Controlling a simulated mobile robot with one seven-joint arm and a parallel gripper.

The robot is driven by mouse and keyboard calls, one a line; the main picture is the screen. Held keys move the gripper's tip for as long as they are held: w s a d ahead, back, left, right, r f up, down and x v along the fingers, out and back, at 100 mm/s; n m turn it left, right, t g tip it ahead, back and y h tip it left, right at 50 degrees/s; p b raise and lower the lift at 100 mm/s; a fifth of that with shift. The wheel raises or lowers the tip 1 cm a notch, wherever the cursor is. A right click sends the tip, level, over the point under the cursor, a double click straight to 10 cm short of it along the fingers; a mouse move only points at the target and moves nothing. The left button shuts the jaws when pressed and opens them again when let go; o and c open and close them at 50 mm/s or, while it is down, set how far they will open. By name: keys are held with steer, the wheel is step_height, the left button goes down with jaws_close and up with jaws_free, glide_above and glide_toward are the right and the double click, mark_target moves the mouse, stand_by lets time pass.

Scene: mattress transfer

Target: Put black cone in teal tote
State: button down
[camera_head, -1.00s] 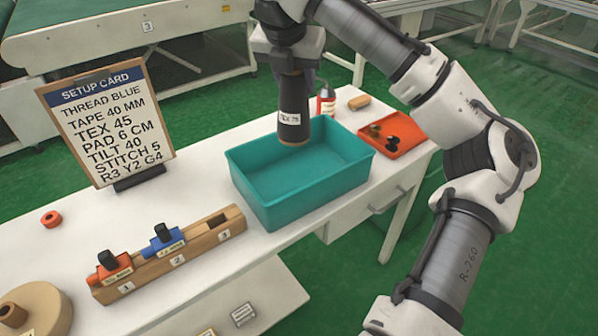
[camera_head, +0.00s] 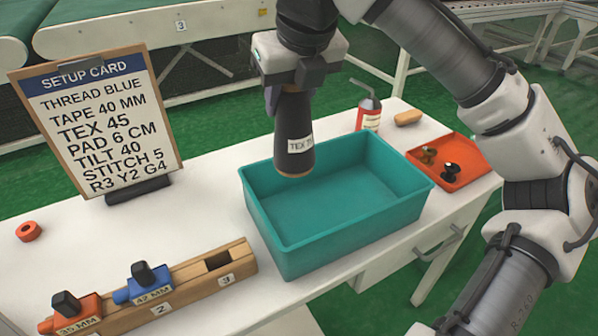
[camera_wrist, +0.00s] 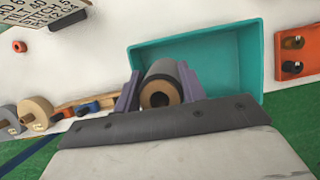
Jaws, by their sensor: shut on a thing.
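The black cone (camera_head: 294,140) has a white label with "TEX" and a second, partly hidden part. My gripper (camera_head: 293,88) is shut on it and holds it upright. In the head view the cone's lower end overlaps the back left part of the teal tote (camera_head: 345,228). The tote is open and its visible floor is empty. In the wrist view the cone (camera_wrist: 161,88) is between the two fingers of my gripper (camera_wrist: 160,95), its ring-shaped end showing. The tote (camera_wrist: 240,62) lies behind and around it there. How high the cone is above the tote floor is hard to tell.
A wooden rack (camera_head: 190,285) with orange and blue tools stands front left of the tote. An orange tray (camera_head: 470,150) with small dark parts lies right. A red-labelled bottle (camera_head: 369,112) stands behind. A setup card (camera_head: 95,125) stands at left. White tabletop between is clear.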

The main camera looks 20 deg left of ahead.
mark_target(302, 130)
step_height(302, 130, down, 13)
steer(key=shift+r+b, duration=0.1)
steer(key=shift+b, duration=0.75)
steer(key=shift+f, duration=0.2)
steer(key=c, duration=0.9)
jaws_free()
steer(key=shift+o, duration=0.3)
steer(key=shift+r, duration=0.4)
steer(key=p+v, duration=0.1)
steer(key=v, duration=1)
steer(key=shift+r+p, duration=0.25)
steer(key=shift+p, duration=0.1)
